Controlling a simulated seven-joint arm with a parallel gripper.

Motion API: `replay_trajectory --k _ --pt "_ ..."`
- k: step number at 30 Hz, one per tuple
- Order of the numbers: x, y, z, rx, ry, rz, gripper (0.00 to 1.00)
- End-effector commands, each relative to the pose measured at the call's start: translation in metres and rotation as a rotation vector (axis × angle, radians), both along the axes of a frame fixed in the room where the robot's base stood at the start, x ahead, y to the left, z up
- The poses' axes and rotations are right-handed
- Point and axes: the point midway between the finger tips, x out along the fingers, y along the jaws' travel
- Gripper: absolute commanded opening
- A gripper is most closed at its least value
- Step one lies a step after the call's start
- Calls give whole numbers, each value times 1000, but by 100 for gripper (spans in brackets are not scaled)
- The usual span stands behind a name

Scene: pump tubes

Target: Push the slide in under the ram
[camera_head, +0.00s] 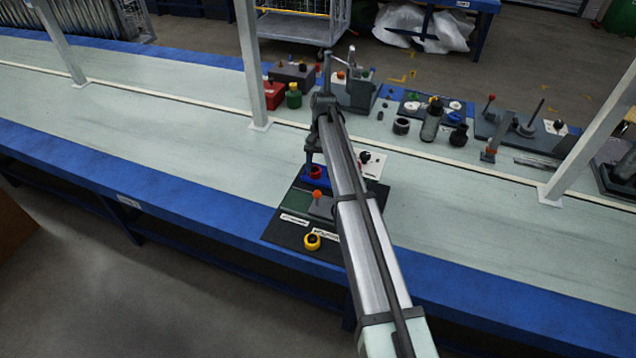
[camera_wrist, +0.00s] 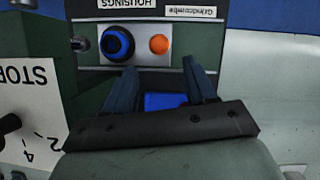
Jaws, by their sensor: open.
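The slide (camera_head: 322,208) looks to be the grey plate with an orange knob on the dark mat. In the wrist view the slide (camera_wrist: 88,57) carries a blue ring with a black centre and the orange knob (camera_wrist: 159,44) beside it. My gripper (camera_wrist: 160,74) is open, pointing down, its fingers apart just short of the plate, with a blue block (camera_wrist: 165,101) seen between them. In the head view my gripper (camera_head: 309,163) is over the back of the mat, by a blue and red part (camera_head: 317,173). I cannot make out the ram; my arm hides part of the mat.
A white panel (camera_wrist: 27,112) marked STOP with a black knob stands beside the mat. Bottles and small fixtures line the back of the bench. White posts rise from the bench, which is clear to the left.

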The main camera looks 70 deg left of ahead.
Motion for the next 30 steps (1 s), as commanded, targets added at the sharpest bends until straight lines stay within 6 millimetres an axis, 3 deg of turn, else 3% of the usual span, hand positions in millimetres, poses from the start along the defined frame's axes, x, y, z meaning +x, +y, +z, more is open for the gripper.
replay_trajectory --k 8,21,26,30 --pt "6 10 27 0 0 0 56" --pt "6 10 30 -1 1 1 55" --pt "-10 15 30 0 0 19 55" --pt "-38 23 30 0 0 51 55"
